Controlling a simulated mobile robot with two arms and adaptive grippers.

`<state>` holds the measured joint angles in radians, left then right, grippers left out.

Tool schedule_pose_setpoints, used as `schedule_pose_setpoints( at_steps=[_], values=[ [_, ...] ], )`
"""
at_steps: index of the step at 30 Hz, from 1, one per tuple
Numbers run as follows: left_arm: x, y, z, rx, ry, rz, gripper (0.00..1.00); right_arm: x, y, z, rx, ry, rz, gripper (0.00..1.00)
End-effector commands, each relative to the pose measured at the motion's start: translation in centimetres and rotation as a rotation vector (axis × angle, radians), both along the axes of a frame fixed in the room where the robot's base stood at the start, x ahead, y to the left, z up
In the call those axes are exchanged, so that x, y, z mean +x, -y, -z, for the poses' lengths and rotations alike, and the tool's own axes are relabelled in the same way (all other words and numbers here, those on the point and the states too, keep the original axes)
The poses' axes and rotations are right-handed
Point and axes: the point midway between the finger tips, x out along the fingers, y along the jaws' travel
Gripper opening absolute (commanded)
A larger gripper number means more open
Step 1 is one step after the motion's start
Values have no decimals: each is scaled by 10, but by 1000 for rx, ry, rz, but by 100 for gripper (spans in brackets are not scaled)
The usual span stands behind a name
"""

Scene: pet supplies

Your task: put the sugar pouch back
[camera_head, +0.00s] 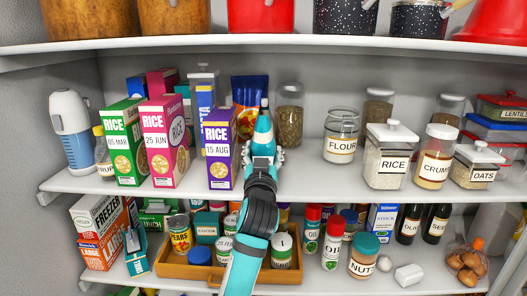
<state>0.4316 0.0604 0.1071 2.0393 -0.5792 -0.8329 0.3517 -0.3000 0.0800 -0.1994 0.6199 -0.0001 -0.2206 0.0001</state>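No label reading sugar is legible. A dark blue pouch (248,92) with an orange patch stands toward the back of the middle shelf, and I cannot tell what it holds. Its lower part is hidden by the purple rice box and my arm. My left gripper (263,154) reaches over the middle shelf, right of the purple rice box (217,158). A teal cone-shaped item (263,130) with a dark tip shows just beyond the gripper. I cannot tell whether the fingers touch it or are open. My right gripper is not in view.
Green (123,140) and pink (164,140) rice boxes stand at left. A flour jar (341,135) and rice jar (389,155) stand at right. Bare middle shelf (315,182) shows right of my gripper. A wooden tray (185,270) with cans sits on the lower shelf.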

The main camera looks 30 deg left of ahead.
Motion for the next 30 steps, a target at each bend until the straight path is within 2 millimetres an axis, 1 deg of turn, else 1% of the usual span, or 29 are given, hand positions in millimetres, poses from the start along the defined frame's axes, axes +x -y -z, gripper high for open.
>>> schedule_pose_setpoints(
  at_steps=[3, 7, 8, 13, 20, 23, 26, 30],
  values=[
    [0, 0, -2, 2, 6, 0, 20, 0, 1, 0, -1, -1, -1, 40],
    [0, 0, 2, 2, 5, 0, 20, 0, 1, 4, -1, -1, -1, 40],
    [0, 0, 3, 0, 0, 0, 61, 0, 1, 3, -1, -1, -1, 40],
    [0, 0, 3, -1, -1, 0, 83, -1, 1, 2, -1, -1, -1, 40],
    [0, 0, 2, 1, -1, 0, 84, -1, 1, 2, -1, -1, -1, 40],
    [0, 0, -2, 1, 0, 0, 84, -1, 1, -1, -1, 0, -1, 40],
    [-8, 6, 4, -1, 0, 1, 84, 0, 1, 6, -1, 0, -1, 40],
    [-31, 20, 10, -2, 1, 1, 84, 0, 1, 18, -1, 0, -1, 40]
  ],
)
